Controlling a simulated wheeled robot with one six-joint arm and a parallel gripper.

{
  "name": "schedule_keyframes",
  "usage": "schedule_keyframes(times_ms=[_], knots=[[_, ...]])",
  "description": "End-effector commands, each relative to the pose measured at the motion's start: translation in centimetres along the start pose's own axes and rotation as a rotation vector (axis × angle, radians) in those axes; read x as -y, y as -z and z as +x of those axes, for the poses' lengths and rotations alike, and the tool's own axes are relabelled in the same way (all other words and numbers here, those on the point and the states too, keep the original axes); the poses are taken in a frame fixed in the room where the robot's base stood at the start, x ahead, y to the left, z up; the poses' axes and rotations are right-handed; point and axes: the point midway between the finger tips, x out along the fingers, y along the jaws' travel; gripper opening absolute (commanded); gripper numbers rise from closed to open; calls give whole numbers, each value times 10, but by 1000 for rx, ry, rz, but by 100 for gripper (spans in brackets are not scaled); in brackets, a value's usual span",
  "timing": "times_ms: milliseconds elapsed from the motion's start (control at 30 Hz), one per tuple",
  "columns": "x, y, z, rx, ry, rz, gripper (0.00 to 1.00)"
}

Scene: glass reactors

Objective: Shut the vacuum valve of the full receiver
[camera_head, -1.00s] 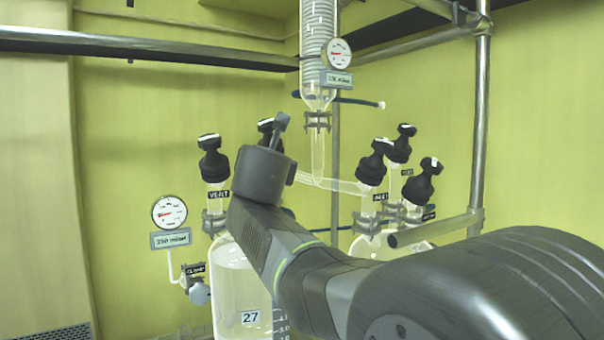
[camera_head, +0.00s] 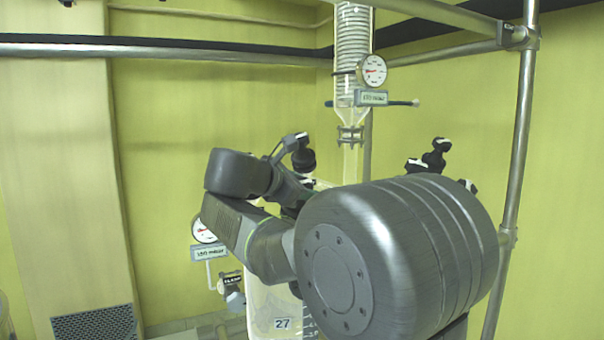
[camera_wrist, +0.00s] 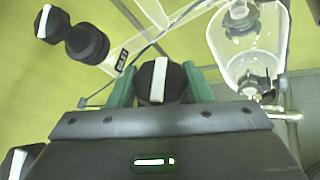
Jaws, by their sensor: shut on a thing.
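My gripper (camera_wrist: 159,72) shows in the wrist view with its two green fingers on either side of a black valve knob (camera_wrist: 158,93) with a white bar on top. It is shut on this knob. The bar lies nearly along the finger direction. I cannot tell from the label which valve this is. In the head view my arm hides the fingers and most of the valve tops. The glass receiver marked 27 (camera_head: 262,312) stands partly behind my arm. A black knob with a white top (camera_head: 303,158) shows just behind the wrist.
More black knobs show at the right (camera_head: 435,158) in the head view. The glass condenser (camera_head: 353,40) with a round gauge (camera_head: 372,70) hangs above. Another gauge (camera_head: 203,232) and a clamp are at the left. A metal post (camera_head: 520,130) stands right.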

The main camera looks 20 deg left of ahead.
Motion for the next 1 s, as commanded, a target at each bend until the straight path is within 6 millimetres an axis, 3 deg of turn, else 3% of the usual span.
schedule_keyframes(times_ms=[633,667,733,1000], knots=[[0,0,0,2,42,23,22],[0,0,0,2,42,23,51],[0,0,0,1,42,23,64],[0,0,0,1,41,22,67]])
